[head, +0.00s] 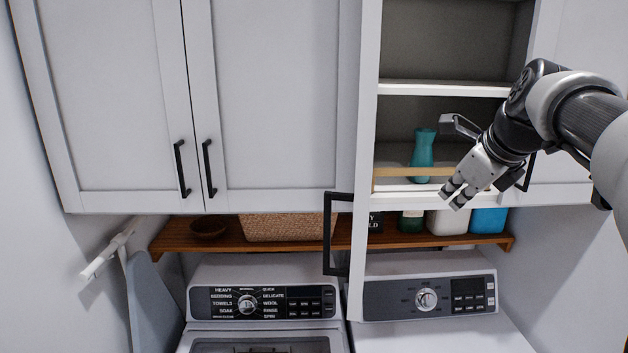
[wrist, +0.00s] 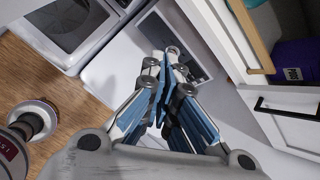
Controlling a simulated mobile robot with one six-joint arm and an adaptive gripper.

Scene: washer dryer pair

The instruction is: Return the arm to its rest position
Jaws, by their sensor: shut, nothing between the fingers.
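My gripper (head: 458,192) is at the right in the head view, in front of the open wall cabinet and pointing down and to the left. Its fingers are shut with nothing between them. In the wrist view my gripper (wrist: 168,62) fills the middle, with its fingertips together. My arm reaches in from the right edge of the head view, raised and bent. The fingertips hang clear of the shelves as far as the head view shows.
The open cabinet door (head: 362,150) with its black handle (head: 328,235) stands out left of my gripper. A teal vase (head: 422,155) stands on the cabinet's lower shelf. A wooden shelf (head: 290,240) holds a basket and bottles. Washer (head: 250,268) and dryer (head: 400,265) stand below.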

